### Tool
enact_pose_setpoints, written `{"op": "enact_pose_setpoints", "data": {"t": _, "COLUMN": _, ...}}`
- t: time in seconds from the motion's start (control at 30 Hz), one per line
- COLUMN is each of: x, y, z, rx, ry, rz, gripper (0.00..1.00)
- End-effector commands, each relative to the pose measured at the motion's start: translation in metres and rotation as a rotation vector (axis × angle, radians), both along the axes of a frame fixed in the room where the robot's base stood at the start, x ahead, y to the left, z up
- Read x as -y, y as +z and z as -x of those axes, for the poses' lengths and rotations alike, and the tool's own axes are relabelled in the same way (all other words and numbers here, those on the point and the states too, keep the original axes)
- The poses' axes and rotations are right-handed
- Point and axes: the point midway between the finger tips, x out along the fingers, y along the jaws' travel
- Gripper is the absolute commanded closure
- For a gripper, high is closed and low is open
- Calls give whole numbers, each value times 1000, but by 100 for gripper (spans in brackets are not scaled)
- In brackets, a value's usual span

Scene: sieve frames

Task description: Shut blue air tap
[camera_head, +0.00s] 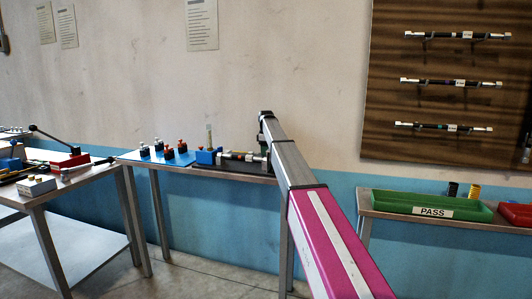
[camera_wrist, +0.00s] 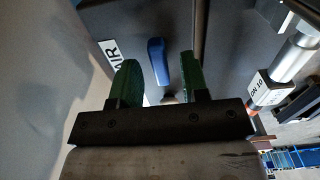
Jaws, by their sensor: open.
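In the wrist view a blue tap lever (camera_wrist: 157,58) stands out from a dark panel, beside a white label reading "AIR" (camera_wrist: 110,55). My gripper (camera_wrist: 159,66) has two green-padded fingers, apart from each other. The lever shows between them in the picture, with a gap on each side. Its lower end runs down to a small metal part between the fingers, partly hidden by the gripper body. I cannot tell the depth between fingers and lever.
A hose with metal ends and a "DN 10" tag (camera_wrist: 258,88) lies right of my gripper. A green PASS tray (camera_head: 400,205) stands at the right.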

Motion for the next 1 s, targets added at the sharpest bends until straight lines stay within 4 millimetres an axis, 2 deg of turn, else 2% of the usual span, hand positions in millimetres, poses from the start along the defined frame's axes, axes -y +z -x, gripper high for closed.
{"op": "enact_pose_setpoints", "data": {"t": 0.17, "x": 0, "y": 19, "z": -1, "rx": 1, "ry": 0, "rz": 0, "gripper": 58}}
{"op": "enact_pose_setpoints", "data": {"t": 0.5, "x": 0, "y": 81, "z": -1, "rx": 2, "ry": 1, "rz": 0, "gripper": 58}}
{"op": "enact_pose_setpoints", "data": {"t": 0.6, "x": 0, "y": 95, "z": -1, "rx": 0, "ry": 1, "rz": -1, "gripper": 58}}
{"op": "enact_pose_setpoints", "data": {"t": 0.77, "x": 0, "y": 104, "z": 0, "rx": 0, "ry": 1, "rz": 0, "gripper": 58}}
{"op": "enact_pose_setpoints", "data": {"t": 1.0, "x": 0, "y": 104, "z": 0, "rx": 0, "ry": 1, "rz": 0, "gripper": 58}}
